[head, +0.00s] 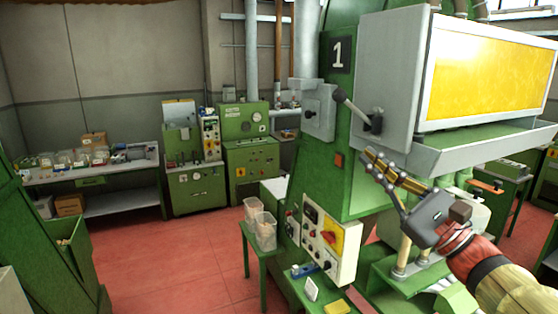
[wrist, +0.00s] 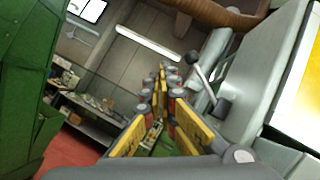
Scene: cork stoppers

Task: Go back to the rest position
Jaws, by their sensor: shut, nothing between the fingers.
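My gripper (head: 370,162) is raised on the right side of the head view, in front of the green machine marked 1 (head: 338,190). Its fingers point up and left, just below the lever (head: 355,108) on the machine's grey box. In the wrist view my gripper (wrist: 167,74) has its long fingers with yellow pads running together toward the tips. It is shut, with nothing held. The lever also shows in the wrist view (wrist: 203,78), to the right of the fingertips and apart from them.
The yellow-windowed hood (head: 490,75) overhangs my gripper. A control box (head: 328,240) and clear bins (head: 260,228) on a green stand are below left. A workbench (head: 85,172) and green cabinets (head: 250,150) stand at the back. Red floor (head: 180,260) is open left of the machine.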

